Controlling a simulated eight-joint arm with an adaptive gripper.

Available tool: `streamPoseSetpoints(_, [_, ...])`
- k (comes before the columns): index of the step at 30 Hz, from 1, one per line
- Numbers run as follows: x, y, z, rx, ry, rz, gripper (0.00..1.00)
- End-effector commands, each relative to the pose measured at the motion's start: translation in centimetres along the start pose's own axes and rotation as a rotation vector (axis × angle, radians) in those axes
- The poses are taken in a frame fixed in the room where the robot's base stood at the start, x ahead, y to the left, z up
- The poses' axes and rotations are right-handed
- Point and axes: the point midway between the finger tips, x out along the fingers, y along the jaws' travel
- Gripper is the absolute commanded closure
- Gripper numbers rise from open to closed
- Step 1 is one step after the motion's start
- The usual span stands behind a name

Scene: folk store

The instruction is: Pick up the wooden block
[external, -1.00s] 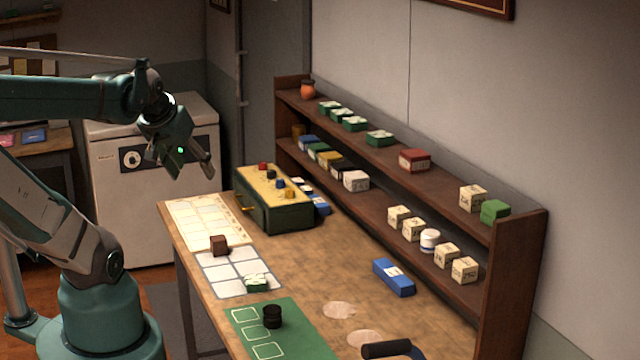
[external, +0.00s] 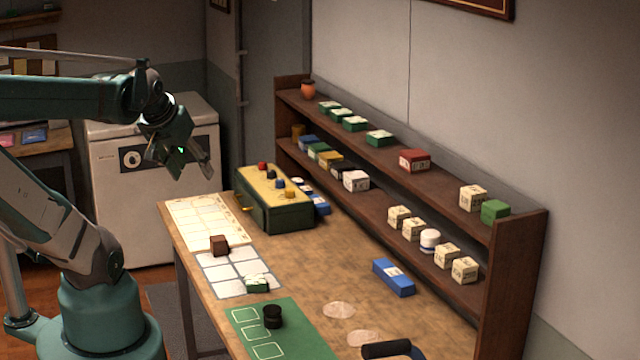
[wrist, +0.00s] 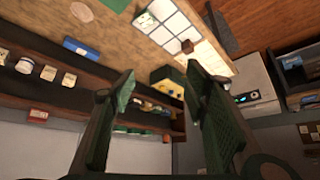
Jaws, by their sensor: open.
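The wooden block (external: 219,245) is a small dark brown cube on the table, at the border between the cream grid sheet and the white grid mat. It also shows in the wrist view (wrist: 187,46), above and between the fingers in the picture. My gripper (external: 194,172) is in the air above and beyond the block, near the table's far left end. In the wrist view its two fingers (wrist: 160,95) are spread apart with nothing between them.
A green box with a yellow top (external: 275,200) stands behind the block. A green-white piece (external: 257,285) lies on the grid mat, and a black cylinder (external: 272,316) on the green mat. A shelf (external: 440,213) with small boxes lines the wall. The table's middle (external: 320,262) is clear.

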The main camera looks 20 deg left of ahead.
Motion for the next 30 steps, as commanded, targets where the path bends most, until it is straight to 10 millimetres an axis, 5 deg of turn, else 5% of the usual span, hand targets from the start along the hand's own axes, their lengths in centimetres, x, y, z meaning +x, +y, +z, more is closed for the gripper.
streamPoseSetpoints(14, [0.7, -0.3, -0.9, -0.074, -0.019, -0.004, 0.54])
streamPoseSetpoints(30, [4.8, -1.7, -4.9, -0.451, -0.116, -0.045, 0.54])
